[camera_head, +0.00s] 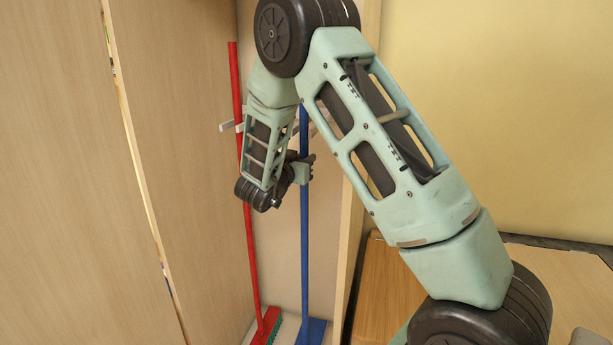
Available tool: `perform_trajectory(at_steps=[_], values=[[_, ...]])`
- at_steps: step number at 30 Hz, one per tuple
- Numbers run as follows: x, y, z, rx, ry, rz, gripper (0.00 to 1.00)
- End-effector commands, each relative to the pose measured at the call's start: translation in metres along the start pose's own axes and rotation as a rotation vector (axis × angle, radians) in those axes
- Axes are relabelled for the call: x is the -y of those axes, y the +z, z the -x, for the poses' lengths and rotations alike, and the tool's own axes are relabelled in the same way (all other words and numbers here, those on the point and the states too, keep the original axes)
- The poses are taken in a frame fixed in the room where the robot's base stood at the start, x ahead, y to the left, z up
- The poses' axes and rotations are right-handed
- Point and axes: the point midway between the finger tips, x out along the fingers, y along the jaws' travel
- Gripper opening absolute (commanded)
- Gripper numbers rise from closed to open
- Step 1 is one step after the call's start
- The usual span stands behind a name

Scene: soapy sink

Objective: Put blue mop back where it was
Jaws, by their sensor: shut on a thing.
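The blue mop stands upright in a narrow wooden closet. Its blue handle (305,235) runs down to a flat blue head (312,331) at the closet floor, partly cut off by the picture's lower edge. My gripper (305,166) is shut on the blue mop's handle in its upper part. My arm comes from the lower right and bends over the top of the handle, hiding some of the closet's back wall. Whether the head touches the floor is hard to tell.
A red broom (250,245) with green bristles leans just left of the mop. A pale holder (228,126) on the back wall is beside the red handle, partly hidden by my arm. Closet side panels (165,130) bound the space; a wooden cabinet (385,290) stands right.

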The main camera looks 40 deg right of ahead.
Motion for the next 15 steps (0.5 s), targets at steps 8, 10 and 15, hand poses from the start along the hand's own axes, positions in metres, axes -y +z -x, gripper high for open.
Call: perform_trajectory(at_steps=[8, 10, 15], values=[[0.004, -0.002, -0.023, -0.003, 0.002, -0.002, 0.00], [0.004, 0.005, -0.022, -0.001, 0.001, 0.002, 0.00], [0.004, 0.018, -0.022, -0.001, 0.000, 0.002, 0.00]])
